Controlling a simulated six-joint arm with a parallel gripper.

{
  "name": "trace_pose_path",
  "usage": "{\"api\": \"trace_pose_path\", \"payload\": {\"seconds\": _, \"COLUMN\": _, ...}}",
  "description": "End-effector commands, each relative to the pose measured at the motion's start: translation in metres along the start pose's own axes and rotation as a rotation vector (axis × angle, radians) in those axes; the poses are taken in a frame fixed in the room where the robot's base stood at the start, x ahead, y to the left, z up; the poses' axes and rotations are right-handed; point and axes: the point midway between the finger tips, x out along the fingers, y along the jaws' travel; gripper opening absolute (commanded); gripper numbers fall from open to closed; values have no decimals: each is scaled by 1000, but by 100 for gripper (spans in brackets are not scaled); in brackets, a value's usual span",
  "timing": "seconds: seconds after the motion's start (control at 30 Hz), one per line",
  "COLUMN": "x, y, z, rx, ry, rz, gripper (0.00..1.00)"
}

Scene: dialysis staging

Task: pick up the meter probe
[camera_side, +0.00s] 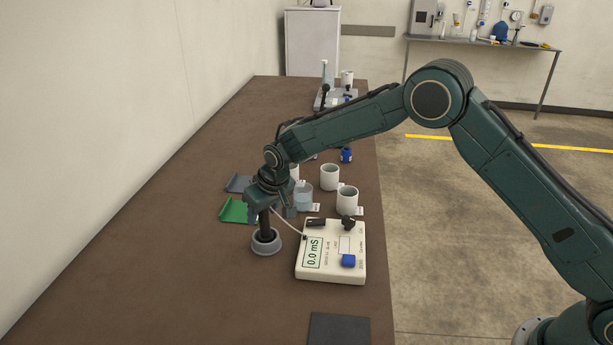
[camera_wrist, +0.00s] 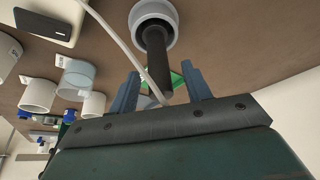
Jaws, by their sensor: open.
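The meter probe (camera_side: 266,226) is a dark rod standing upright in a grey round holder (camera_side: 267,247) on the brown table. A pale cable runs from its top to the cream meter (camera_side: 329,269), whose display reads 0.0 mS. My gripper (camera_side: 270,211) is over the probe, pointing down, with its jaws open. In the wrist view the probe (camera_wrist: 157,58) runs from the holder (camera_wrist: 153,10) to between the two blue-grey fingers of my gripper (camera_wrist: 161,74), with a gap visible on each side. The gripper partly hides the probe's top in the side view.
White cups (camera_side: 329,177) and a clear beaker (camera_side: 303,197) stand behind the meter. A green tray (camera_side: 233,211) and a grey one (camera_side: 238,184) lie behind the holder. A dark pad (camera_side: 339,329) lies at the near edge. The table's left side is clear.

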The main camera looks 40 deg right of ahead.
Motion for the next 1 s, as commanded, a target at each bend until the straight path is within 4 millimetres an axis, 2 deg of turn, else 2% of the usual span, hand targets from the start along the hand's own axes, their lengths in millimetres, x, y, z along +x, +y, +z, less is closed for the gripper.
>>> {"api": "trace_pose_path", "payload": {"seconds": 0.03, "x": 0, "y": 0, "z": 0, "rx": 0, "ry": 0, "rz": 0, "gripper": 49}}
{"api": "trace_pose_path", "payload": {"seconds": 0.2, "x": 0, "y": 0, "z": 0, "rx": 0, "ry": 0, "rz": 0, "gripper": 15}}
{"api": "trace_pose_path", "payload": {"seconds": 0.3, "x": 0, "y": 0, "z": 0, "rx": 0, "ry": 0, "rz": 0, "gripper": 0}}
{"api": "trace_pose_path", "payload": {"seconds": 0.73, "x": -4, "y": 0, "z": -2, "rx": 0, "ry": 2, "rz": 0, "gripper": 0}}
{"api": "trace_pose_path", "payload": {"seconds": 1.0, "x": -26, "y": 0, "z": -12, "rx": 0, "ry": 4, "rz": 0, "gripper": 0}}
